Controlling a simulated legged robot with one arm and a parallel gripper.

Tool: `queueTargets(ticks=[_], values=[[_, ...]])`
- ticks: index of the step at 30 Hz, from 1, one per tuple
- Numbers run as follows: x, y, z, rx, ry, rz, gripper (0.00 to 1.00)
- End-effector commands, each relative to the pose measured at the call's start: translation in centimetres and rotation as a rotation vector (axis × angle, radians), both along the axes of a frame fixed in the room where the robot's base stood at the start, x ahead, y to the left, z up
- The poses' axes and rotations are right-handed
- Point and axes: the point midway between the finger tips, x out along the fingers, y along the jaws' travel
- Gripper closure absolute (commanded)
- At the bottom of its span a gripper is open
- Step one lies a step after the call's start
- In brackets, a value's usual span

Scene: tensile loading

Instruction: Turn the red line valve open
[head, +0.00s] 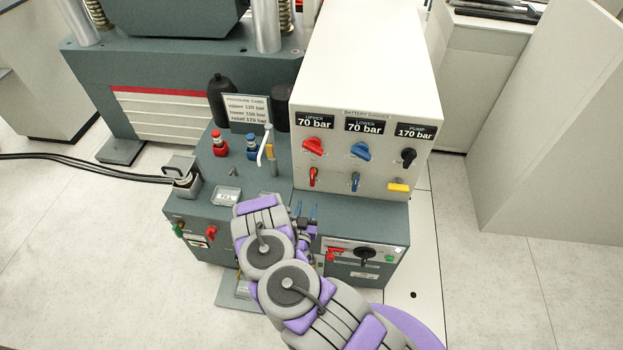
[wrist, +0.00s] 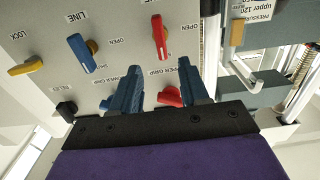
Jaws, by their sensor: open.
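The red line valve (head: 312,177) is a small lever on the white panel, below the larger red knob (head: 312,146). It stands nearly upright, slightly tilted. In the wrist view, which is turned over, the red lever (wrist: 159,37) shows beyond my fingertips, near an OPEN label. The red knob (wrist: 170,96) by the UPPER GRIP label shows between my fingers. My gripper (wrist: 156,82) is open and empty, its two blue fingers apart and pointing at the panel. In the head view my gripper (head: 307,211) is below the panel, partly hidden by my arm.
A blue lever (head: 355,182) and yellow lock lever (head: 398,187) sit right of the red one. A blue knob (head: 361,151) and black knob (head: 408,157) are above. A white hooked handle (head: 264,146) stands left of the panel. Displays read 70, 70 and 170 bar.

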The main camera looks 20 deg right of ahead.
Motion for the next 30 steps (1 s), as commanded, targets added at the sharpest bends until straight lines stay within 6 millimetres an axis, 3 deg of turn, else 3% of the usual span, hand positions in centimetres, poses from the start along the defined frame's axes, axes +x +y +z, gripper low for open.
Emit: queueTargets(ticks=[18,30], values=[[9.6,-6.4,0.0,-0.003,-0.004,0.000,0.55],[11.4,-7.6,0.1,-0.003,-0.002,0.001,0.55]])
